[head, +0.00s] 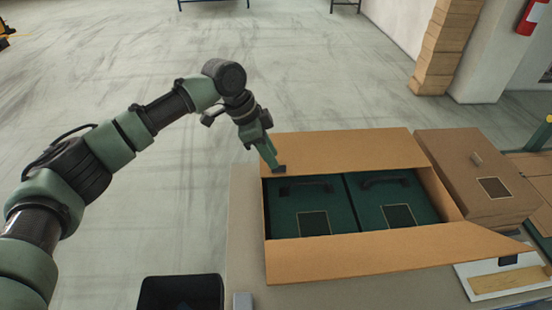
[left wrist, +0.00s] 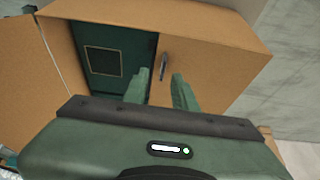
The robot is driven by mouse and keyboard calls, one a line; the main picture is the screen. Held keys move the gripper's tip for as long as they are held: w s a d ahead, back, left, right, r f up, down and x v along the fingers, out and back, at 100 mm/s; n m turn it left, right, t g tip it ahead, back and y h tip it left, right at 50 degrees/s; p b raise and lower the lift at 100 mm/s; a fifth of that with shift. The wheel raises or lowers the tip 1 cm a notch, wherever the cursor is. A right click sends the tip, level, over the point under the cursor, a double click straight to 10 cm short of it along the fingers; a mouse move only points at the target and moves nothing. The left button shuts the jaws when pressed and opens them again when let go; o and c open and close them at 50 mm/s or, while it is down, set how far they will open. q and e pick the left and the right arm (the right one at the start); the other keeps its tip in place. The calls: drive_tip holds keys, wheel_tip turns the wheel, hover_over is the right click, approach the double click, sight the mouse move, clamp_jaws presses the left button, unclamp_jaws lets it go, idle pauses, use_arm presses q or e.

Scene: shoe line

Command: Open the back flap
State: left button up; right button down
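An open brown cardboard box (head: 266,238) stands on the table in the head view. Its back flap (head: 345,150) is raised along the far side; its exact angle is hard to judge. The front flap (head: 390,254) is folded out toward me. Two dark green shoe boxes (head: 308,205) with black handles lie inside. My left gripper (head: 275,163) is at the left end of the back flap, close to the box's back left corner. In the left wrist view its fingers (left wrist: 162,88) are apart, over the cardboard and a green box (left wrist: 103,62). Contact cannot be told. My right gripper is out of view.
A closed brown box (head: 460,165) stands just right of the open box. A white board (head: 480,283) lies at the front right, and a black bin (head: 180,292) is at the front left.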

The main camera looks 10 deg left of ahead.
use_arm(q)
drive_tip(key=x, duration=0.3)
drive_tip(key=shift+w+r, duration=0.1)
drive_tip(key=shift+w, duration=0.1)
drive_tip(key=shift+w+d+f, duration=0.1)
drive_tip(key=shift+d+f, duration=0.05)
drive_tip(key=shift+f, duration=0.4)
clamp_jaws()
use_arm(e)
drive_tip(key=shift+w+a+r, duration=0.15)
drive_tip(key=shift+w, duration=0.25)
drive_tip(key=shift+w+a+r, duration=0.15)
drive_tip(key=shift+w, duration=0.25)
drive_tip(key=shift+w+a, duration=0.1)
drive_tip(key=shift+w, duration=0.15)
